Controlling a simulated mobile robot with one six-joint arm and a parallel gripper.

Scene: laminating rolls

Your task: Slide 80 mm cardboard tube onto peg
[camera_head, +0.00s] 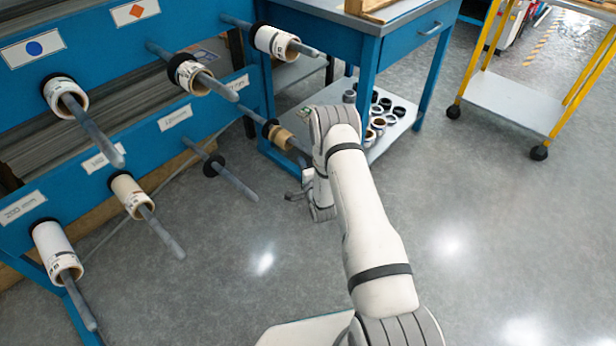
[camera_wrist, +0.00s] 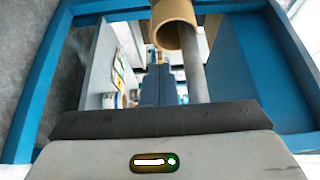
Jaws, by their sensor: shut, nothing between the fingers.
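A short brown cardboard tube (camera_head: 282,138) is around the rightmost peg of the rack's lower row, close to the black collar at the peg's base. In the wrist view the tube (camera_wrist: 174,24) shows its open end, with the grey peg (camera_wrist: 195,78) coming out of it. My gripper (camera_head: 293,195) is below and apart from the tube in the head view, near the peg's free end, and looks shut and empty. My arm hides part of that area. In the wrist view the gripper's dark edge lies across the bottom, and the fingertips are hard to make out.
The blue rack (camera_head: 90,140) holds several other pegs, most with white rolls; one lower peg (camera_head: 235,180) is bare. A blue workbench (camera_head: 372,50) stands behind my arm, with rolls on its lower shelf. A yellow trolley (camera_head: 515,100) is at right. The floor at front is clear.

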